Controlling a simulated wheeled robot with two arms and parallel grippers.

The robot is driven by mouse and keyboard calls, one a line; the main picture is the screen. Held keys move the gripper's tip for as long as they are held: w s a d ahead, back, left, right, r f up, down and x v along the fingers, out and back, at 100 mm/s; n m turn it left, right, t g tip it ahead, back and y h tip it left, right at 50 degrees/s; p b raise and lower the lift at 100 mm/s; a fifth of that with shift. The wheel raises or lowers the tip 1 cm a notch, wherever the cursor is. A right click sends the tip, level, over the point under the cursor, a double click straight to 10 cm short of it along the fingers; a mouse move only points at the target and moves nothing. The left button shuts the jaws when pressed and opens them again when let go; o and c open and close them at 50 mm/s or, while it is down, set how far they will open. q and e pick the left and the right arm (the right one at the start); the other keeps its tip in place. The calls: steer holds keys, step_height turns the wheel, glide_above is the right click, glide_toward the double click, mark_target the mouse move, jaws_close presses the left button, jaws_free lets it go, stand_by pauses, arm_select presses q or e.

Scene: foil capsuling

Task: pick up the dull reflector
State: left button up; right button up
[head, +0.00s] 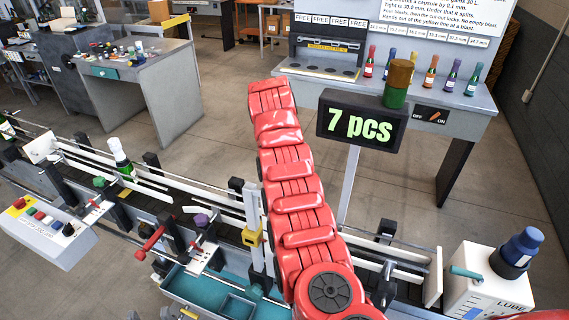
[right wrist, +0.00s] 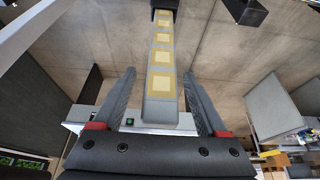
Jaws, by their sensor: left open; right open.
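I cannot pick out the dull reflector for certain in either view. In the head view a yellow fitting (head: 251,237) sits on an upright grey post (head: 252,206) beside the conveyor; I cannot tell if it is a reflector. My right gripper (right wrist: 159,74) is open in the right wrist view, its two dark fingers apart. A grey bar with several yellow squares (right wrist: 161,58) shows between the fingers; I cannot tell whether they touch it. A red segmented arm of mine fills the middle of the head view. My left gripper's jaws cannot be made out.
The conveyor (head: 180,202) crosses the head view, with a green bottle (head: 122,160) on it. A "7 pcs" display (head: 361,122) stands behind it, with a brown-and-green lamp (head: 397,84) on top. A lube box (head: 484,283) is at right.

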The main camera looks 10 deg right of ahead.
steer(key=shift+w+d+f, duration=0.15)
steer(key=shift+f, duration=0.25)
jaws_close()
